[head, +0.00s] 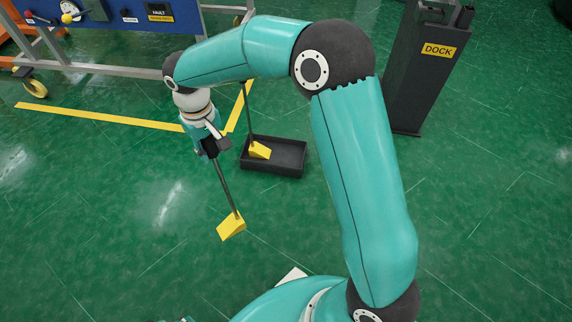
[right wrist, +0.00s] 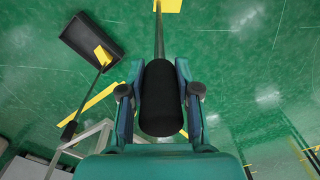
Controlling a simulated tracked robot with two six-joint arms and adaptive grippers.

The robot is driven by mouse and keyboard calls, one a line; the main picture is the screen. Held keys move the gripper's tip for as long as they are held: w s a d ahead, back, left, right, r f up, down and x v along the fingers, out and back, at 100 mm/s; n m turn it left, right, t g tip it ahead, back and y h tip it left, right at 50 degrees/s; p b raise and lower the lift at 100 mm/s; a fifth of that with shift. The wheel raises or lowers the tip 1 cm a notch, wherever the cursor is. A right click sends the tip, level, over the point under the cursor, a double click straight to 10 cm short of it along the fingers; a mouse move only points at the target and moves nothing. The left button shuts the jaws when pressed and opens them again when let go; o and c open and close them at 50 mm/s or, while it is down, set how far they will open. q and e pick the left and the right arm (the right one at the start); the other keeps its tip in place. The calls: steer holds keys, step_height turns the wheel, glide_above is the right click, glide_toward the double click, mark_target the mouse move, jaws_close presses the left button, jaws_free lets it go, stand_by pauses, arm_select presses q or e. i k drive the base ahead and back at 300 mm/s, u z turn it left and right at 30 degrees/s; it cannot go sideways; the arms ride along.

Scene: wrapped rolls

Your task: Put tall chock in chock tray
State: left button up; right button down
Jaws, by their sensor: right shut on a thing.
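My right gripper (head: 211,147) is shut on the black grip (right wrist: 160,98) of a chock with a long thin rod and a yellow wedge (head: 231,227). The wedge shows at the top edge of the right wrist view (right wrist: 168,5). The rod slants in the head view; I cannot tell whether the wedge touches the floor. The black chock tray (head: 285,172) lies behind and to the right of the held wedge, and also shows in the right wrist view (right wrist: 72,38). A second long-handled yellow chock (head: 260,150) is in the tray. My left gripper is not clearly seen.
The second chock's upright rod (head: 247,115) rises close to my right arm. A dark dock post (head: 425,75) stands at the right, and a blue panel on a grey frame (head: 140,72) at the back left. Green floor around the held wedge is clear.

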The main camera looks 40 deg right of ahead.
mark_target(288, 157)
steer(key=z, duration=0.5)
steer(key=k, duration=0.1)
steer(key=z, duration=0.3)
steer(key=i, duration=1.5)
steer(key=u, duration=0.05)
